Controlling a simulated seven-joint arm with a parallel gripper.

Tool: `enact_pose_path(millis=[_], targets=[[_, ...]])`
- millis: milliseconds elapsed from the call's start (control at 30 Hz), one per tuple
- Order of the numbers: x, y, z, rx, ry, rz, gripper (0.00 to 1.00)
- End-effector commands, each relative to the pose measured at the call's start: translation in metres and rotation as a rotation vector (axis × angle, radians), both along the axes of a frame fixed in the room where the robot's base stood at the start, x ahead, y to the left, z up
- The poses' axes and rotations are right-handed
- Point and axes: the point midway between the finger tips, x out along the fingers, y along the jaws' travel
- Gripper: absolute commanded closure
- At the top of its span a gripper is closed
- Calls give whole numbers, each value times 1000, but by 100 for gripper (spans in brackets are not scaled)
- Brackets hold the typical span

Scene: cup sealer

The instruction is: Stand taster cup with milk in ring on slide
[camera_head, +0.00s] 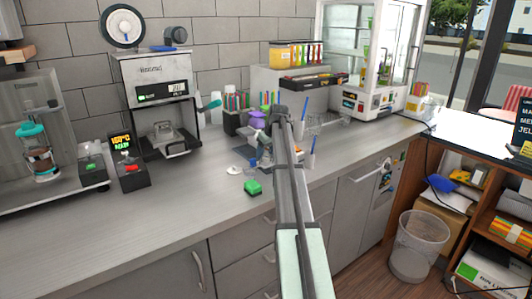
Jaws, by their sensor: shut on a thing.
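My arm reaches from the bottom of the head view across the counter. My gripper (272,122) is at its far end, by a cluster of small items near the middle of the counter. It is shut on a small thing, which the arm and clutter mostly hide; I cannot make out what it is. I cannot pick out the taster cup, its milk, the ring or the slide with certainty. A dark flat plate (243,152) and a small grey-white upright piece lie just left of the gripper.
A green block (252,187) and a small white disc (234,170) lie in front. A coffee machine (153,90) is left, a glass-fronted cabinet (365,60) back right. The counter's front left is clear.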

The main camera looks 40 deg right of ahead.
Motion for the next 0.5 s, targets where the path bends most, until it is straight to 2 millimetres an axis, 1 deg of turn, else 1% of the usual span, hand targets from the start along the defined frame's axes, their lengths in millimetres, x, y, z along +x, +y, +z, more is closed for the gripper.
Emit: enact_pose_path(millis=[367, 400, 500], targets=[[0, 0, -4, 0, 0, 0, 73], [0, 0, -4, 0, -1, 0, 41], [0, 0, -4, 0, -1, 0, 32]])
